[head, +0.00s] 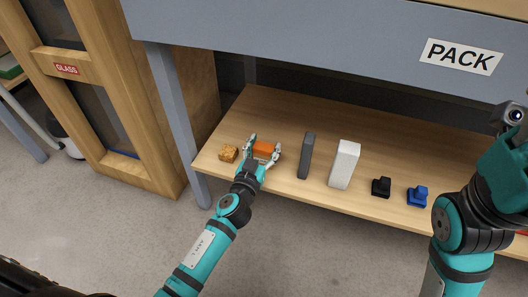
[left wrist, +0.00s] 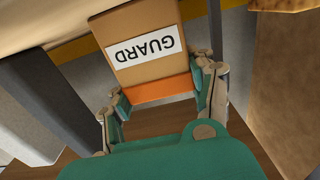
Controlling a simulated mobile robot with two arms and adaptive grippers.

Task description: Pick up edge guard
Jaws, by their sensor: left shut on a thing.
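The edge guard (head: 264,149) is an orange-brown block on the low wooden shelf. In the left wrist view the edge guard (left wrist: 150,75) shows a white label reading GUARD, upside down, and an orange band. My left gripper (head: 265,143) has one finger on each side of it and is shut on it. The left wrist view shows the same fingers (left wrist: 160,88) against its sides. I cannot tell whether it is clear of the shelf. My right arm is at the right of the head view, its fingers out of sight.
On the shelf (head: 270,110), a small orange-brown object (head: 228,153) lies just left of the gripper. To the right stand a dark grey block (head: 306,156), a white box (head: 344,164), a black piece (head: 381,187) and a blue piece (head: 417,196). The grey PACK bench (head: 330,40) overhangs the shelf.

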